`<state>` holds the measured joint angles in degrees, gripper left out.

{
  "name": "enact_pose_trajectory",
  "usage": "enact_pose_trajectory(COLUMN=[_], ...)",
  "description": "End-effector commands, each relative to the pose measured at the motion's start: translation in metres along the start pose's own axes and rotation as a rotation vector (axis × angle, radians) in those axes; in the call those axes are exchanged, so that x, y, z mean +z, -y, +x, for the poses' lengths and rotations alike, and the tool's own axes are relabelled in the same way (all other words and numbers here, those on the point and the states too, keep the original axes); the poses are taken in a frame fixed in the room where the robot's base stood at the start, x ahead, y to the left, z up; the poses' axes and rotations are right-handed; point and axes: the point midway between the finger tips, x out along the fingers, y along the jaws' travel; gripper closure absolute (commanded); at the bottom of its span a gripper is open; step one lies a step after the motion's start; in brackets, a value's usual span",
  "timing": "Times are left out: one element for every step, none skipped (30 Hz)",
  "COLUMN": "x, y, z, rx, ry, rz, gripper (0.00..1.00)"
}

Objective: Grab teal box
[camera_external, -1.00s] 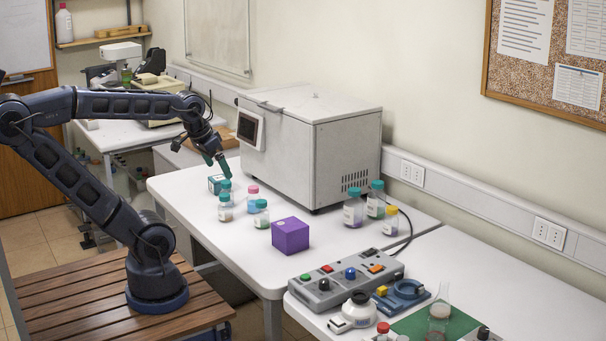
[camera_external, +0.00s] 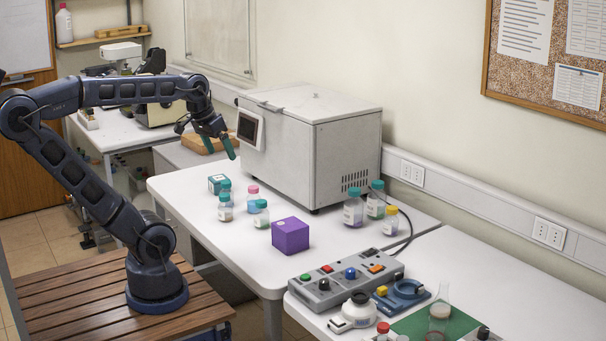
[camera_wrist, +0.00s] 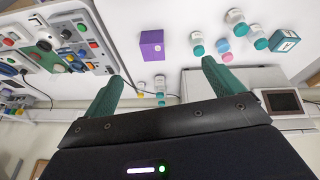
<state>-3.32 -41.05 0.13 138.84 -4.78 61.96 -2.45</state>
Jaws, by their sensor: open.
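The teal box (camera_external: 217,185) is a small cube with a white label, standing on the white table at its left part, beside several bottles. In the wrist view the teal box (camera_wrist: 284,40) is at the upper right, outside the space between my fingers. My gripper (camera_external: 231,152) has teal fingers and is above the table, near the left face of the large grey machine, higher than the box and apart from it. In the wrist view my gripper (camera_wrist: 160,72) is open, with nothing between its fingertips.
Bottles (camera_external: 226,206) with teal and pink caps stand close to the teal box. A purple box (camera_external: 290,236) sits nearer the front edge. The grey machine (camera_external: 310,140) stands behind. A control panel (camera_external: 345,280) lies on the right table.

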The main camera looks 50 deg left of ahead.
Motion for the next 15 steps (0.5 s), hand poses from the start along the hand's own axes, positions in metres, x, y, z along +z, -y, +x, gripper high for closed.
enact_pose_trajectory(x=[-0.004,-0.006,-0.009,-0.011,-0.014,-0.018,-0.022,-0.026,-0.032,-0.037,-0.042,-0.049,-0.055,-0.061,-0.068], y=[0.001,0.001,0.001,0.001,0.001,0.002,0.002,0.003,0.004,0.005,0.007,0.009,0.011,0.013,0.017], z=[0.002,0.004,0.006,0.007,0.009,0.011,0.012,0.014,0.016,0.019,0.02,0.023,0.024,0.026,0.028], rx=[0.013,0.023,0.037,0.049,0.061,0.078,0.094,0.11,0.133,0.151,0.171,0.197,0.217,0.238,0.265], ry=[0.013,0.021,0.033,0.042,0.052,0.065,0.076,0.088,0.103,0.115,0.126,0.142,0.153,0.163,0.177], rz=[-0.043,-0.068,-0.109,-0.141,-0.172,-0.222,-0.263,-0.305,-0.367,-0.415,-0.466,-0.532,-0.583,-0.632,-0.7], gripper=[0.07,0.07,0.07,0.07,0.07,0.07,0.07,0.07,0.07,0.07,0.07,0.07,0.07,0.07,0.07])
